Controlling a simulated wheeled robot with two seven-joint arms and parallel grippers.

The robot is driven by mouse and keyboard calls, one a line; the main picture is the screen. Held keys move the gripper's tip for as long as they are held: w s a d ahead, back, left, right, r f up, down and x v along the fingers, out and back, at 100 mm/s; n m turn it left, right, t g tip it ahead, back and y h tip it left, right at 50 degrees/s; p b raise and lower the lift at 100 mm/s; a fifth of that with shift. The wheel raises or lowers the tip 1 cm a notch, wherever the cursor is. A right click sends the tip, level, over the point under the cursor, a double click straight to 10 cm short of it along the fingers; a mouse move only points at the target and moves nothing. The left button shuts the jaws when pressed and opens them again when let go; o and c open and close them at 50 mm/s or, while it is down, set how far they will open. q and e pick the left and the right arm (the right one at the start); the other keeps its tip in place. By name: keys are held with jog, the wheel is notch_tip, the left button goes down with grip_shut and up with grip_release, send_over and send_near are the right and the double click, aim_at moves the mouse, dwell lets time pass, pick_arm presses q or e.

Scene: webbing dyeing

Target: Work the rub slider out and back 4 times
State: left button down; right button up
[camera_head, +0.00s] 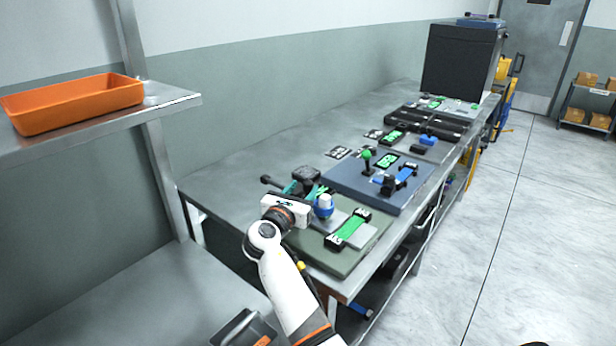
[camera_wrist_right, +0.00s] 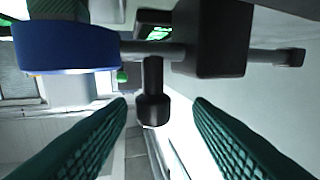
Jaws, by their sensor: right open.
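My right gripper (camera_head: 303,189) shows its teal fingers in the head view, beside the dark block (camera_head: 306,174) of what looks like the rub slider. In the right wrist view, the black block (camera_wrist_right: 211,40) sits on a grey rod (camera_wrist_right: 263,55), with a blue round part (camera_wrist_right: 65,46) to its left. A black knob (camera_wrist_right: 153,108) hangs from the rod between the open teal fingertips, with a gap on both sides. A blue-and-white rounded part (camera_head: 323,206) stands near the gripper in the head view. My left gripper is not in view.
A green strip (camera_head: 350,230) lies clamped on the olive board (camera_head: 335,257). Behind it is a dark blue board (camera_head: 345,183) with a green-knobbed lever (camera_head: 366,157). An orange tray (camera_head: 75,103) stands on a shelf at left. The bench's back-left strip is clear.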

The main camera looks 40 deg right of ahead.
jog(key=p+v, duration=0.2)
jog(key=v, duration=0.4)
jog(key=shift+s+a+r, duration=0.1)
jog(key=shift+s+a, duration=0.25)
jog(key=shift+a, duration=0.15)
